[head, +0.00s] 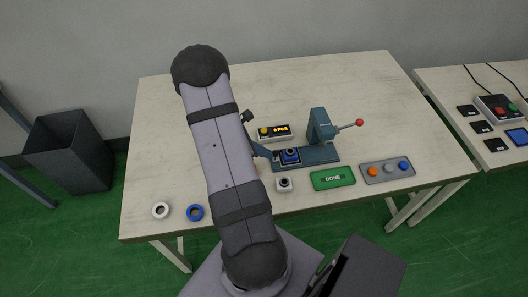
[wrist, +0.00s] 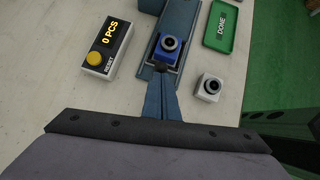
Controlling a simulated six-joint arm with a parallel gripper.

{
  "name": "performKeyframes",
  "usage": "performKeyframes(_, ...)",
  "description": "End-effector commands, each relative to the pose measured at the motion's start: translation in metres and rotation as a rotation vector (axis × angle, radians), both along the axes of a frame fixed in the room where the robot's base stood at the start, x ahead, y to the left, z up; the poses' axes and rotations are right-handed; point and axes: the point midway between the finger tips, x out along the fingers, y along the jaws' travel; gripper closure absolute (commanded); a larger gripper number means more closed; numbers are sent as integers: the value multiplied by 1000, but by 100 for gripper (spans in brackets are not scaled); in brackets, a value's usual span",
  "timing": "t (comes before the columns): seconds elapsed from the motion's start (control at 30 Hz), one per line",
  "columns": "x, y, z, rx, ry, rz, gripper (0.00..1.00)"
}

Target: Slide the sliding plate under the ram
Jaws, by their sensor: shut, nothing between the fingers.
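The press (head: 319,126) stands right of my arm, with a blue-grey base and a lever ending in a red knob. The sliding plate (wrist: 153,70) is a dark plate on the left end of the press base. A blue block (head: 290,156) with a black ring on top sits on it, left of the press head and clear of the ram. The ram itself is hard to make out. My gripper (wrist: 164,79) is shut and empty, its fingertips close to the plate's near end; I cannot tell if they touch. In the head view my arm partly hides the gripper.
A white block (head: 284,184), a green DONE tray (head: 333,179) and a panel with several coloured knobs (head: 387,172) lie along the front. A counter (head: 273,132) reading 0 PCS is behind. The back is clear.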

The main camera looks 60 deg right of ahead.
Motion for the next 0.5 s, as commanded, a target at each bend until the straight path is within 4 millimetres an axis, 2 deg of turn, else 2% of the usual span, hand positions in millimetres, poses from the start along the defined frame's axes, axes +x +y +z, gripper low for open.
performKeyframes(0.17, -21, -21, -3, -2, -1, -8, 100)
performKeyframes(0.4, -65, -64, -3, -1, -1, -8, 100)
performKeyframes(0.5, -77, -76, -2, 0, 0, -5, 100)
